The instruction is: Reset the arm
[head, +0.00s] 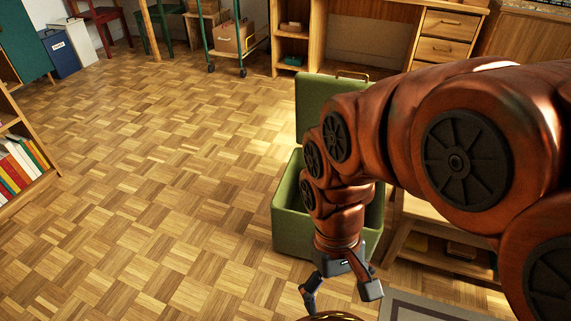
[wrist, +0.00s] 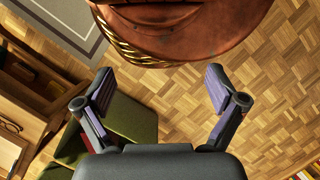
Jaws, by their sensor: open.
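My arm, copper-red, reaches in from the right of the head view and bends down to my gripper (head: 340,295). In the wrist view my gripper (wrist: 158,92) has its two fingers spread wide apart, with nothing between them but parquet floor behind. It points down, in front of an open green box (head: 290,225) with a raised lid (head: 315,95). My arm hides much of the box's inside.
A wooden desk (head: 365,45) with drawers stands at the back. A bookshelf (head: 25,165) is at the left edge. A low wooden shelf unit (head: 420,235) stands right of the box, by a grey rug (head: 430,308). A trolley (head: 240,45) is at the back. The parquet floor at left is clear.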

